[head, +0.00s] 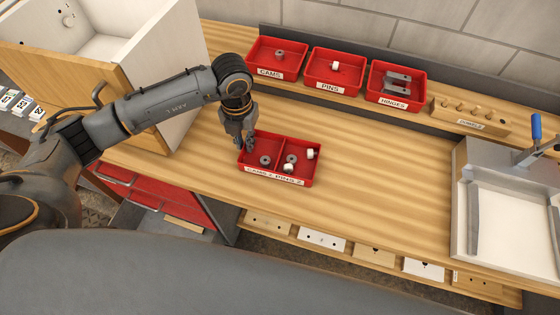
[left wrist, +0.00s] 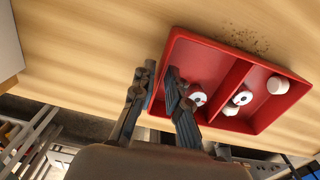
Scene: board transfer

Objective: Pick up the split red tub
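The split red tub (head: 279,138) sits on the wooden bench, with a divider between two compartments. Its left compartment holds a grey ring-shaped part (head: 265,160); its right one holds another ring (head: 291,159) and white pieces (head: 311,154). My left gripper (head: 245,146) is at the tub's left wall. In the left wrist view my left gripper (left wrist: 161,68) has one finger outside the tub (left wrist: 212,44) and one inside, with the wall between them. The gap is narrow; I cannot tell whether both fingers touch the wall. My right gripper is not in view.
Red bins of cams (head: 263,67), pins (head: 320,78) and hinges (head: 382,98) stand on the back ledge, beside a wooden dowel block (head: 448,116). A grey-white fixture (head: 500,230) with a blue handle is at right. A wood-fronted box (head: 75,65) stands left. The bench right of the tub is clear.

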